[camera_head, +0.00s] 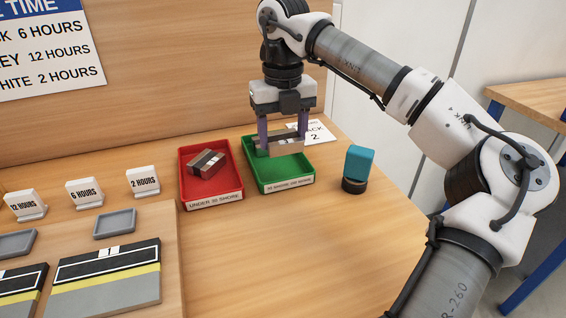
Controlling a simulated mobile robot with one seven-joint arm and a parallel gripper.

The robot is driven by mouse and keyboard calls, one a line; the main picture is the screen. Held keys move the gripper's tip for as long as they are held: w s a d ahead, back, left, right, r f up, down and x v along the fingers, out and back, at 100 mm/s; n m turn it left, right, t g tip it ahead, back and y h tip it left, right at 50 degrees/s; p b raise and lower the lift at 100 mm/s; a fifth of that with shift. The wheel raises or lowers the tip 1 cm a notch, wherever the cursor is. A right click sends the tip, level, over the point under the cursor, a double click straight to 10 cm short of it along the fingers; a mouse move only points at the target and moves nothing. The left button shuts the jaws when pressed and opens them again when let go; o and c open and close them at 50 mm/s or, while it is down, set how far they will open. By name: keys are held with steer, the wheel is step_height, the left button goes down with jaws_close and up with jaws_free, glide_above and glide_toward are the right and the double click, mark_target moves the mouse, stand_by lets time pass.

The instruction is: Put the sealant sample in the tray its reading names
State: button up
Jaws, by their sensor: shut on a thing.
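My gripper (283,138) is shut on a small sealant sample (287,147), a pale block with a dark band partly hidden by the fingers. It holds the sample over the green tray (285,187), low near its far part; I cannot tell whether it touches the floor. The green tray's front label is too small to read surely; it seems to say "10 shore or more". The red tray (213,200), left of it, has a label that seems to read "under 10 shore".
A blue block-topped device (359,168) on a dark round base stands right of the green tray. A partly hidden white card (315,132) lies behind it. Hour signs (84,193), grey dishes (115,223) and striped panels (105,278) are at left. The front middle table is clear.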

mark_target(283, 176)
steer(key=shift+f, duration=3.5)
steer(key=shift+f, duration=0.15)
steer(key=o, duration=0.8)
step_height(283, 176, up, 12)
steer(key=shift+r, duration=0.15)
steer(key=shift+s, duration=0.1)
